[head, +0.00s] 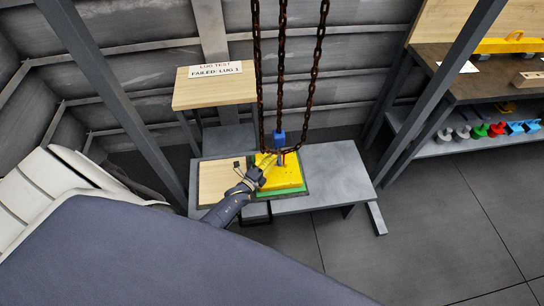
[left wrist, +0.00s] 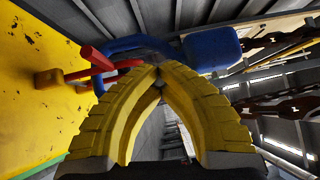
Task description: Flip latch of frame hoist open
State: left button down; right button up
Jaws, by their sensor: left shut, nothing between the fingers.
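The frame hoist's blue hook (head: 279,138) hangs on a rusty chain over a yellow plate (head: 283,180) on the bench. In the left wrist view the blue hook (left wrist: 140,42) curves behind my fingertips from a blue block (left wrist: 211,50). A red latch (left wrist: 100,64) lies across the hook opening, left of my fingertips. A brass-coloured piece (left wrist: 47,79) sits by the latch's left end. My left gripper (head: 267,160) is shut and empty, its yellow fingertips (left wrist: 158,72) close to the latch and hook; contact is unclear. My right gripper is not in view.
Two more rusty chains (head: 318,60) hang close by. The yellow plate rests on a green base (head: 292,190) on a grey bench (head: 335,168). A sign reading "LUG TEST FAILED: LUG 1" (head: 215,69) stands behind. Shelves (head: 455,140) with coloured hardware are at right.

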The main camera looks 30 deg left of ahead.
pick_arm(q)
jog(key=shift+r+n+g, duration=0.6)
jog(key=shift+n+g, duration=0.4)
jog(key=shift+r+n+g, duration=0.3)
jog(key=shift+n+g, duration=0.4)
dwell(1.8)
jog(key=c, duration=2.1)
grip_release()
jog(key=shift+c, duration=0.2)
jog(key=o, duration=0.4)
jog(key=shift+c, duration=0.2)
jog(key=shift+s+f, duration=0.1)
jog(key=shift+s+d+f, duration=0.1)
jog(key=shift+d+f, duration=0.05)
jog(key=shift+s, duration=0.15)
